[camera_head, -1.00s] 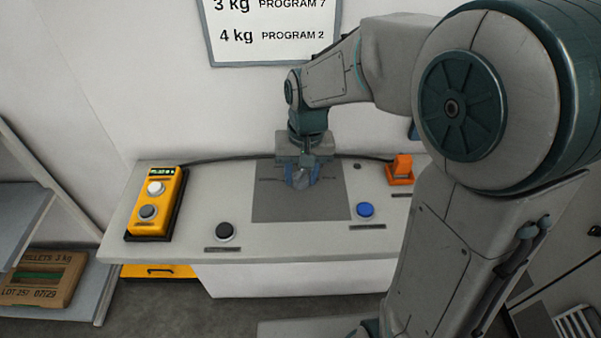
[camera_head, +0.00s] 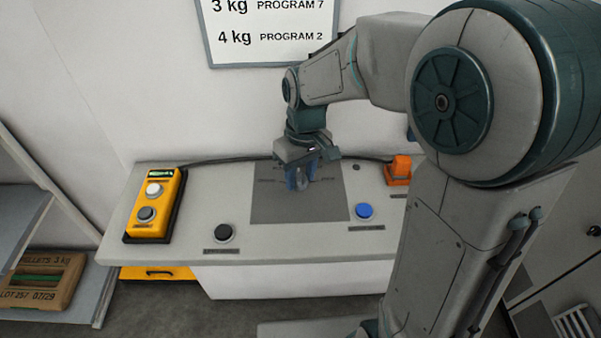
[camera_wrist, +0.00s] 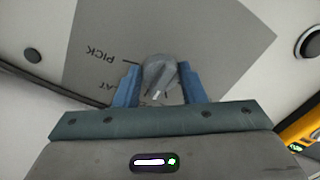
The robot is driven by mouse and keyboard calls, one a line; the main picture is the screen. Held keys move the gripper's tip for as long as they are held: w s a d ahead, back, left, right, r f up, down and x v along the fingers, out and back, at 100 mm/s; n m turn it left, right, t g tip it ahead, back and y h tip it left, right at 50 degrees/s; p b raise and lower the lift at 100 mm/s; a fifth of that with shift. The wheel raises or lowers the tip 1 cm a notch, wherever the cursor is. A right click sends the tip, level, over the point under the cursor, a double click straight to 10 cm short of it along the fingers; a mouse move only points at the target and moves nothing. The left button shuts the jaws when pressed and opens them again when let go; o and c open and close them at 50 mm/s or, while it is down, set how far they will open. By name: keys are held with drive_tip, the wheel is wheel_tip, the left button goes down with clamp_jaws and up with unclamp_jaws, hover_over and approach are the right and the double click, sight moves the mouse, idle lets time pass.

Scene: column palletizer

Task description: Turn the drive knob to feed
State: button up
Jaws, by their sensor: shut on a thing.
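The drive knob (camera_wrist: 158,77) is a round grey knob with a raised grip on the dark grey plate (camera_head: 285,207) of the console. In the wrist view it sits between the two blue fingers of my gripper (camera_wrist: 158,84), which are shut on it. The label PICK and a partly covered label ending in "AT" show beside the knob; any other label is hidden. In the head view my gripper (camera_head: 300,181) points down over the plate and partly covers the knob.
A yellow box with buttons (camera_head: 152,205) stands at the console's left. A black button (camera_head: 224,233) and a blue button (camera_head: 365,211) flank the plate. An orange switch (camera_head: 398,171) is at the right rear. A wall sign (camera_head: 265,40) hangs behind.

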sight(304, 177)
drive_tip(key=shift+r, duration=0.1)
drive_tip(key=o, duration=0.7)
drive_tip(key=r, duration=1.3)
drive_tip(key=shift+w+d+r, duration=0.25)
drive_tip(key=shift+d+r, duration=0.15)
